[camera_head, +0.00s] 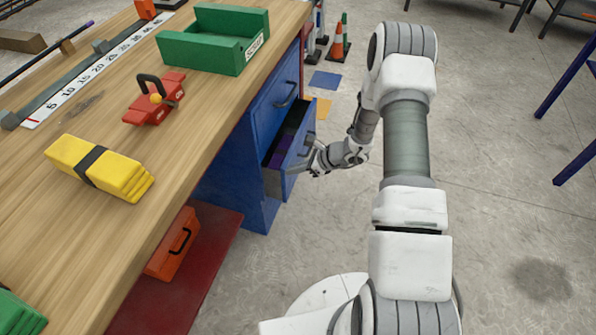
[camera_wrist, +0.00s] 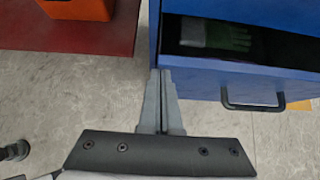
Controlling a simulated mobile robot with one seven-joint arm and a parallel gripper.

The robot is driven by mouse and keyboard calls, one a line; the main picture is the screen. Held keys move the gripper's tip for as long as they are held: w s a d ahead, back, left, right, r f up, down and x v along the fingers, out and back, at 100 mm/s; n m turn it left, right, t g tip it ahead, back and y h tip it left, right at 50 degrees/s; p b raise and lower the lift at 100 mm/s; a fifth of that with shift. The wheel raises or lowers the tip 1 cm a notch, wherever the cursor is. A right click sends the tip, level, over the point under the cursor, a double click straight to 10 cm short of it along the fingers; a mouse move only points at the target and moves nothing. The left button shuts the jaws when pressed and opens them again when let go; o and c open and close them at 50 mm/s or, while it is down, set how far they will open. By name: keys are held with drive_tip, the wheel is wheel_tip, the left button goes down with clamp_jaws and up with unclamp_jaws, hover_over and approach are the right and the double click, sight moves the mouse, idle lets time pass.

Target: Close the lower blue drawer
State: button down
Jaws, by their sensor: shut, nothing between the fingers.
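The lower blue drawer (camera_head: 293,178) is partly open in the head view, pulled out from the blue cabinet under the workbench, with dark contents inside. In the wrist view its blue front (camera_wrist: 210,78) lies right of my fingers, with a dark handle (camera_wrist: 253,107) and a shadowed interior holding a glove-like grey-green item (camera_wrist: 215,37). My gripper (camera_wrist: 162,73) is shut and empty, its fingertips at the left end of the drawer front. Whether they touch it I cannot tell. In the head view my gripper (camera_head: 311,164) is beside the drawer front.
The upper blue drawer (camera_head: 272,103) is shut. An orange box (camera_head: 172,245) stands on the red lower shelf (camera_head: 200,275). The wooden bench top (camera_head: 120,200) holds a green tray, a red tool and yellow bars.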

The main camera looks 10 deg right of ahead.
sight(284, 168)
drive_tip(key=shift+w+a, duration=0.45)
drive_tip(key=shift+a, duration=0.3)
drive_tip(key=shift+w+a, duration=0.4)
drive_tip(key=shift+a, duration=0.35)
drive_tip(key=shift+d, duration=0.1)
